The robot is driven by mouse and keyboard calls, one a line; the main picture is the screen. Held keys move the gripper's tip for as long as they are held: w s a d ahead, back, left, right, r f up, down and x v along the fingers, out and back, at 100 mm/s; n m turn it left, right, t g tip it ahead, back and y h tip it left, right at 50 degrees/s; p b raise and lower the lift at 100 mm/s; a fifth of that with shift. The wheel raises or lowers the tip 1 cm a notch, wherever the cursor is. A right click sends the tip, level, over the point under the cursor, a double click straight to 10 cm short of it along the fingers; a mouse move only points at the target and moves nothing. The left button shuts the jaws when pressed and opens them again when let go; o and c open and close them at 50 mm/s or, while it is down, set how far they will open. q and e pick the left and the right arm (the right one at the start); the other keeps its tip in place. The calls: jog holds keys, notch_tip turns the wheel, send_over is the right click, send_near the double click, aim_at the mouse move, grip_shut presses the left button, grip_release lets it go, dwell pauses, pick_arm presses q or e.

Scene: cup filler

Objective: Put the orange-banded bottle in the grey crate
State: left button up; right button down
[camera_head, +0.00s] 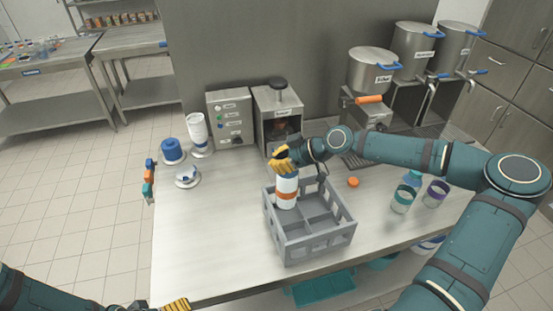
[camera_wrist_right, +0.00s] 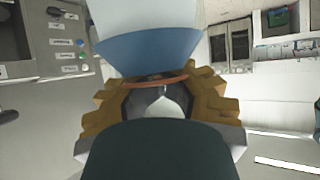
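The orange-banded bottle (camera_head: 286,186) is white with an orange band and stands upright, its lower end at the back left part of the grey crate (camera_head: 318,247). I cannot tell whether it touches the crate's floor. My right gripper (camera_head: 281,158) has its yellow fingers around the bottle's top. The other crate compartments look empty. My left gripper (camera_head: 172,305) shows only partly at the bottom edge; its opening is cut off.
Machines (camera_head: 278,115) and pots (camera_head: 372,68) line the back. The counter's front left is clear.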

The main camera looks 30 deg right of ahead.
aim_at(277, 181)
jog(key=shift+f+b, duration=0.55)
jog(key=shift+f, duration=0.35)
jog(key=shift+f+b, duration=1.65)
jog(key=shift+f, duration=1.5)
jog(key=c, duration=1)
grip_release()
jog(key=shift+s, duration=0.1)
jog(key=v, duration=1.2)
jog(key=shift+a, duration=0.1)
